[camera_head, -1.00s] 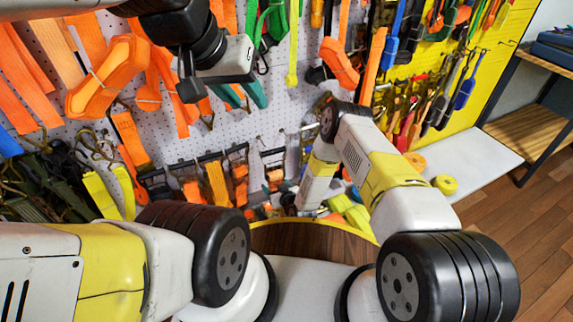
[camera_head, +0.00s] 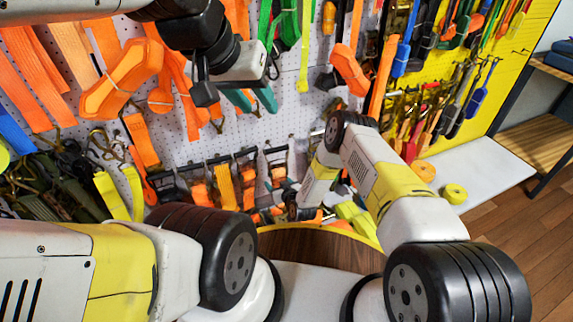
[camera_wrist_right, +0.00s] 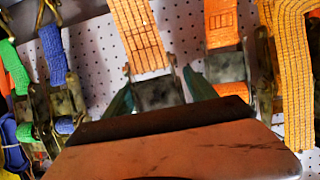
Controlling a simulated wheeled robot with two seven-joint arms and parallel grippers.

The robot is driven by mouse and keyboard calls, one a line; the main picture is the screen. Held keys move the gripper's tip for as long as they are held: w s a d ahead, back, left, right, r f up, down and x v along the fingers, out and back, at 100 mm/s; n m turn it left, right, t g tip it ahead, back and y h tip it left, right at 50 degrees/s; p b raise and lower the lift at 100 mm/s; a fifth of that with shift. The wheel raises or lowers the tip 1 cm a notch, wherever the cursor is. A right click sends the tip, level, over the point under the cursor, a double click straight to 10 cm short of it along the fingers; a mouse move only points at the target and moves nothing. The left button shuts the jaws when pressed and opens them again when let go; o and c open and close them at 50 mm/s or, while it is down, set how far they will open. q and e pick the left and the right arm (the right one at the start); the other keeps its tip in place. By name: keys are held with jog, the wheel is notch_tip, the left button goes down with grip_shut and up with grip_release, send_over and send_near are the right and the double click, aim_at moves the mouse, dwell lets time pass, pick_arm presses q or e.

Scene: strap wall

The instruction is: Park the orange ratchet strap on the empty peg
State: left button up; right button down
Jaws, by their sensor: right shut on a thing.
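In the right wrist view, a ratchet strap with orange webbing (camera_wrist_right: 140,35) has its dark metal buckle (camera_wrist_right: 160,92) between the teal fingertips of my right gripper (camera_wrist_right: 160,96). The fingers are shut on it in front of the pegboard. In the head view my right forearm reaches down to the lower row of straps, and the fingers there are hidden or too small to tell. My left gripper (camera_head: 253,99) is high in the head view, its two teal fingertips apart and nothing seen between them. I cannot make out which peg is empty.
Orange ratchet straps (camera_head: 223,186) hang in the lower row of the white pegboard (camera_head: 190,150). Orange bundles (camera_head: 122,78) hang at the upper left. A yellow tool panel (camera_head: 480,90) is on the right. A round wooden table top (camera_head: 310,248) lies below; yellow tape (camera_head: 454,194) sits on a white shelf.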

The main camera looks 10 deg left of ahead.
jog(key=shift+r+x, duration=0.2)
jog(key=shift+x, duration=1.15)
jog(key=shift+r+x, duration=0.2)
jog(key=shift+x, duration=1.1)
jog(key=shift+w+f, duration=0.1)
jog(key=shift+w, duration=0.05)
